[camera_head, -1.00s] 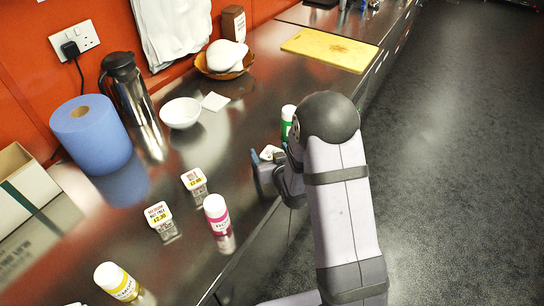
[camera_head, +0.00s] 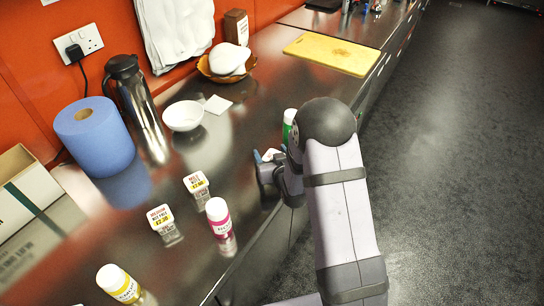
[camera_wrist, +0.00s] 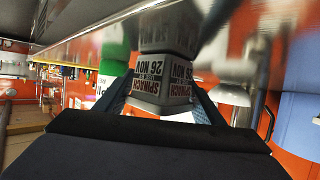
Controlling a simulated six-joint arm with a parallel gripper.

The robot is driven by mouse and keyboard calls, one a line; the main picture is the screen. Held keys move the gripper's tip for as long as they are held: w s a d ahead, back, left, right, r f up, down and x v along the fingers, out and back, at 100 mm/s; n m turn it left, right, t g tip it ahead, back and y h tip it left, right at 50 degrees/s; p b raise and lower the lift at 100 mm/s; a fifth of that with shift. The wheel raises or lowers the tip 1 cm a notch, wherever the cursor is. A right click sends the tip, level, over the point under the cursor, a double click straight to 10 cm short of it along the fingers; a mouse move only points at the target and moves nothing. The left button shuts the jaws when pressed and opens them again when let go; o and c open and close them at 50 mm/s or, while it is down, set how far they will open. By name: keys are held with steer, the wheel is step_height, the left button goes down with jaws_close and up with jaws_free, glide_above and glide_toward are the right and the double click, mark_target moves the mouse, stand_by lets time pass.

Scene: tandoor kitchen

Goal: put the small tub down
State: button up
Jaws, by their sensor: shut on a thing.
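The small tub (camera_wrist: 166,88) is held between the two fingers of my gripper (camera_wrist: 161,98) in the wrist view. Its sides carry labels reading SPINACH 26 NOV. In the head view my gripper (camera_head: 266,168) is at the front edge of the dark counter, and only a pale bit of the tub (camera_head: 272,155) shows beside it; my arm hides the rest. The wrist view is upside down, with the shiny counter at the top and a reflection meeting the tub closely. I cannot tell whether the tub touches the counter.
A green bottle (camera_head: 289,122) stands just beyond my gripper, close by the tub. Two labelled tubs (camera_head: 196,182) (camera_head: 160,216), a pink bottle (camera_head: 219,218) and a yellow bottle (camera_head: 121,284) stand to the left. A white bowl (camera_head: 183,116) is further back. Counter between bowl and gripper is clear.

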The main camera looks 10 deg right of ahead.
steer(key=shift+r, duration=0.2)
steer(key=shift+r+b, duration=0.7)
steer(key=shift+r, duration=4.05)
steer(key=a+f+b, duration=0.2)
steer(key=a+f, duration=0.1)
steer(key=a, duration=0.1)
step_height(320, 180, up, 3)
steer(key=n+g+y+b, duration=0.1)
steer(key=n+y, duration=0.3)
steer(key=y, duration=0.1)
glide_above(227, 152)
steer(key=shift+s+a+r, duration=0.1)
steer(key=shift+r, duration=0.1)
steer(key=shift+f+h, duration=0.1)
steer(key=shift+h, duration=0.3)
steer(key=shift+f+p, duration=0.3)
steer(key=shift+f, duration=4.6)
steer(key=shift+f, duration=0.1)
